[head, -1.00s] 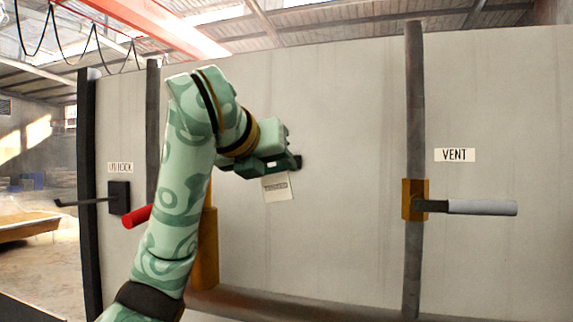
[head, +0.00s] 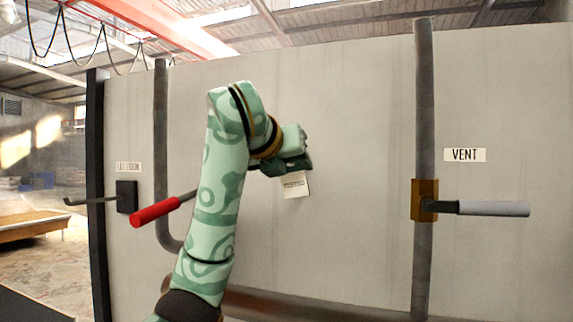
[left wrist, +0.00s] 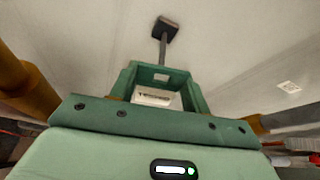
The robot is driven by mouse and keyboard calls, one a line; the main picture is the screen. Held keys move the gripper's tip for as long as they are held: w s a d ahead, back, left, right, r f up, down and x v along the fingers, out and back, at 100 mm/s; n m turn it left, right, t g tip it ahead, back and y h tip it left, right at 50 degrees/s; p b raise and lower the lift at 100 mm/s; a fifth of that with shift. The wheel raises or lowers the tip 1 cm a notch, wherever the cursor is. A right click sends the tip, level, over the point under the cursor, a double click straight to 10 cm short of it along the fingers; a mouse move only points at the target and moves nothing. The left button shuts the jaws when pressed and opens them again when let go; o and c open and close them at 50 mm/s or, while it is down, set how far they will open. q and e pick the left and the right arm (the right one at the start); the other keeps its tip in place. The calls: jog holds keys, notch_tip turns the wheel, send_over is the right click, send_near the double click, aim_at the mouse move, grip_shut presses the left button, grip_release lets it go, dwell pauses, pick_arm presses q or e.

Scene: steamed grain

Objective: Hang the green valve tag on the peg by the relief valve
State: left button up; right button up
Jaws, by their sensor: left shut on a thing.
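My left gripper (head: 291,167) is in front of the grey wall panel, shut on a tag (head: 295,185). The tag looks pale with a dark printed line, not clearly green, and hangs slightly tilted below the fingers. In the left wrist view the tag (left wrist: 155,97) shows between the fingers (left wrist: 160,80). Just beyond the fingertips is a dark peg (left wrist: 163,50) with a square plate; I cannot tell whether the tag touches it. In the head view my gripper seems to hide this peg. No label naming the relief valve is readable. My right gripper is not in view.
A red valve handle (head: 155,212) lies left of my left arm. Further left, a dark plate (head: 127,197) carries a rod below a partly readable label (head: 128,167). At right, a VENT label (head: 465,155) stands above a grey-handled valve (head: 490,208) on a vertical pipe (head: 424,100).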

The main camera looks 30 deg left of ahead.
pick_arm(q)
jog(key=shift+w+a+f, duration=0.1)
jog(key=shift+w+a, duration=0.1)
jog(key=shift+w, duration=0.75)
jog(key=shift+w+a+f, duration=0.1)
jog(key=shift+w+a, duration=0.1)
jog(key=shift+w, duration=0.75)
jog(key=shift+w, duration=0.15)
jog(key=o, duration=1.1)
jog(key=shift+c, duration=0.2)
jog(key=shift+s+r, duration=0.15)
jog(key=shift+s, duration=0.35)
jog(key=b+v, duration=0.6)
jog(key=v, duration=0.9)
